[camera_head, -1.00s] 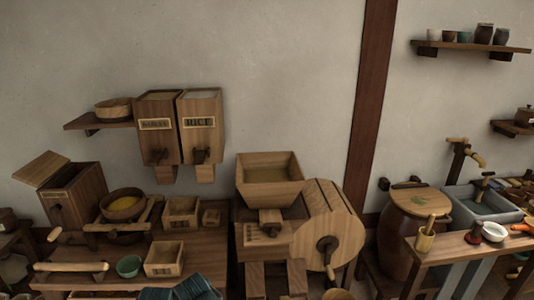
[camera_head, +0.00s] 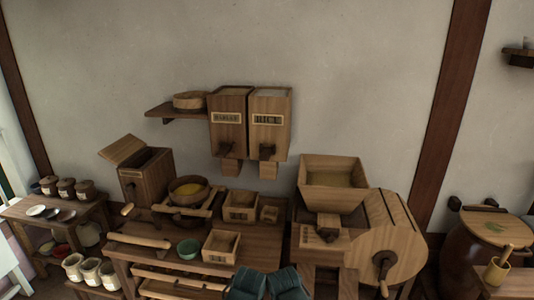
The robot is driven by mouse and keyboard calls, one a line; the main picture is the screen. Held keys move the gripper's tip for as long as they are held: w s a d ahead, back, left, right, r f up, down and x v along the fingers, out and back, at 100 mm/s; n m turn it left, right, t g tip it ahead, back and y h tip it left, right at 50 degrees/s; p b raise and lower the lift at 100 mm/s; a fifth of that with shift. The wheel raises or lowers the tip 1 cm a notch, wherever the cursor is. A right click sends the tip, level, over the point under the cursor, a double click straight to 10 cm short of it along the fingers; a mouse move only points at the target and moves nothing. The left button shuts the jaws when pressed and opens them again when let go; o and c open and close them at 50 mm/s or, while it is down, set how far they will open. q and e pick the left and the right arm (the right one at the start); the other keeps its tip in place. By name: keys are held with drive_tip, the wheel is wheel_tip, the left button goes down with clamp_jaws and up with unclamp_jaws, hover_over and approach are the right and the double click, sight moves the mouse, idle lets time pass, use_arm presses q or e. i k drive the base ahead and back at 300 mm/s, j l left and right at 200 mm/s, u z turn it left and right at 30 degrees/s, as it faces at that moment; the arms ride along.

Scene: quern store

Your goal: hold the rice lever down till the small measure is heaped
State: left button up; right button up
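The rice bin (camera_head: 270,120) is the right one of two wooden wall bins. Its label is blurred now but reads RICE in the earlier frame. A dark lever (camera_head: 266,152) is on its front, above a wooden spout (camera_head: 268,171). A very small wooden box (camera_head: 269,214), which looks like the small measure, stands on the bench below the spout, beside a larger box (camera_head: 240,207). Its inside is too small to judge.
Another wooden box (camera_head: 221,247) and a green bowl (camera_head: 189,249) stand near the bench front. A hopper mill (camera_head: 333,185) stands right of the bench. Two teal shapes (camera_head: 266,284) show at the bottom edge.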

sight(265, 155)
drive_tip(key=i+j+z, duration=0.2)
drive_tip(key=i+j, duration=0.25)
drive_tip(key=i+j+z, duration=0.25)
drive_tip(key=i+j, duration=0.25)
drive_tip(key=i+j+z, duration=0.2)
drive_tip(key=i+j, duration=0.2)
drive_tip(key=j, duration=0.2)
